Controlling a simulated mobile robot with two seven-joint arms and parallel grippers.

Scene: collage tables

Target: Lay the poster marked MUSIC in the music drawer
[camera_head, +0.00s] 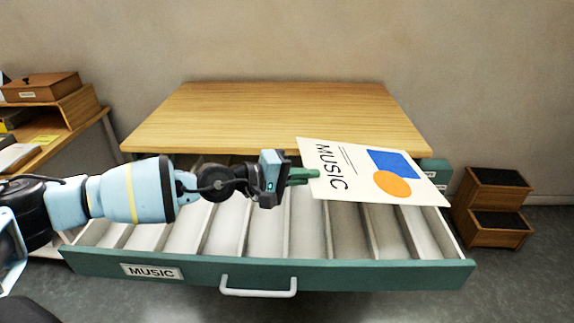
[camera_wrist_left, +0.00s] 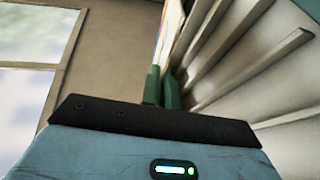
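The poster (camera_head: 350,185) is cream with the word MUSIC, a blue patch and an orange oval. My left gripper (camera_head: 306,175) is shut on its left edge and holds it above the open drawer. In the left wrist view the green fingers (camera_wrist_left: 162,88) pinch the poster (camera_wrist_left: 170,30), seen nearly edge-on. The music drawer (camera_head: 300,272) is teal with a MUSIC label (camera_head: 152,272) and a white handle (camera_head: 258,287). It is pulled open, and its pale inside has several slats. My right gripper is not in view.
The wooden cabinet top (camera_head: 285,115) is bare behind the drawer. A small wooden step unit (camera_head: 492,200) stands on the floor at the right. A side desk with a wooden box (camera_head: 42,87) is at the left.

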